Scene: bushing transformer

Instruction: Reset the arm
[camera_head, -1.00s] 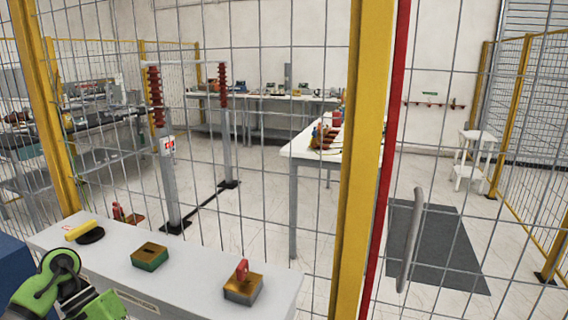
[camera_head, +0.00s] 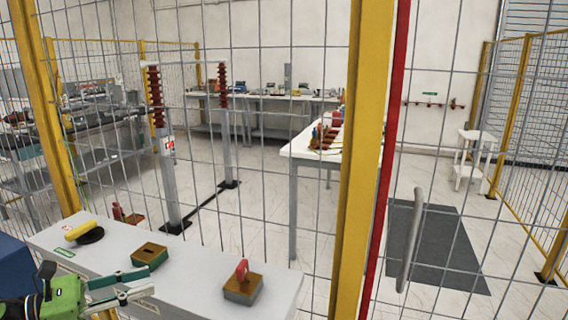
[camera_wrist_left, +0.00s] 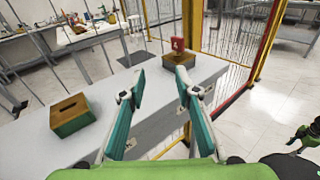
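My left gripper (camera_head: 138,284) is at the lower left of the head view, beside the front edge of the white table. Its two teal fingers are spread apart with nothing between them. In the left wrist view the open fingers (camera_wrist_left: 161,85) point along the table top. My right gripper does not show in the head view; a dark and green part at the right edge of the wrist view is too cut off to name.
A wire fence with a yellow post (camera_head: 361,160) stands just behind. A grey mat (camera_head: 437,247) lies beyond.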

